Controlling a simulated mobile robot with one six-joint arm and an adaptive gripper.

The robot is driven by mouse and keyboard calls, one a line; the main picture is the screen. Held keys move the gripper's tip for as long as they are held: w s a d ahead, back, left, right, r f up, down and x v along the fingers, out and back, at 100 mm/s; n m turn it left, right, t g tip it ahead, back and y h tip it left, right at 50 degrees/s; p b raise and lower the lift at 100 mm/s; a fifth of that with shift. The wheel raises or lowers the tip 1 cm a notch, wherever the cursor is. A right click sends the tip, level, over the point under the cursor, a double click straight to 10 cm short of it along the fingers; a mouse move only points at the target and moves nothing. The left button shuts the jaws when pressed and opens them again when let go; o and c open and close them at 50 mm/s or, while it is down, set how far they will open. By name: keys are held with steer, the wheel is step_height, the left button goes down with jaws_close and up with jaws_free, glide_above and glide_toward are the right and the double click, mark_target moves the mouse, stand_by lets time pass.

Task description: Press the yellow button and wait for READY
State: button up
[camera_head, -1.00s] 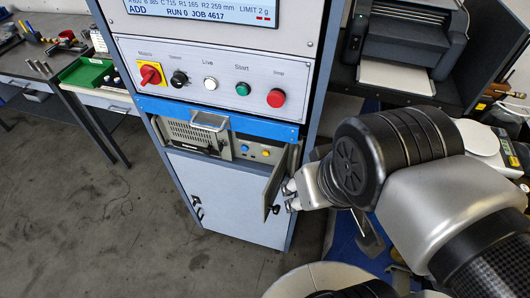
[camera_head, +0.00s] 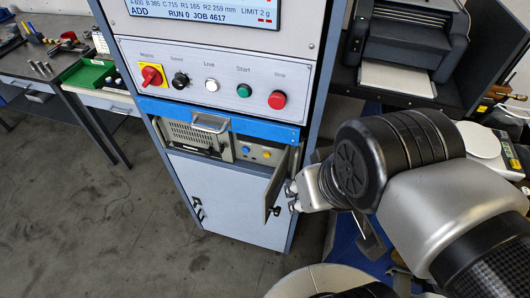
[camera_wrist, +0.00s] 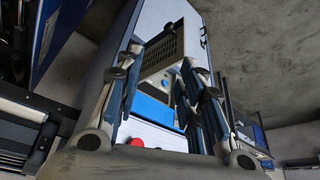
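The yellow button (camera_head: 266,153) sits on a small beige panel in the open bay below the blue drawer front, right of a blue button (camera_head: 245,150). The blue button also shows in the wrist view (camera_wrist: 165,83); I cannot make out the yellow one there. My gripper (camera_wrist: 160,60) is open and empty, its fingers spread either side of the bay. In the head view my gripper (camera_head: 292,196) is beside the small open door (camera_head: 276,184), right of and below the button; its fingertips are partly hidden. The display (camera_head: 200,12) reads ADD, RUN 0, JOB 4617.
The small door stands open at the bay's right side, close to my gripper. The upper panel has a red-yellow switch (camera_head: 151,76), a green button (camera_head: 244,90) and a red button (camera_head: 277,100). A drawer handle (camera_head: 209,123) juts out above the bay.

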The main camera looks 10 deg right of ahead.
jaws_close()
stand_by(1.4)
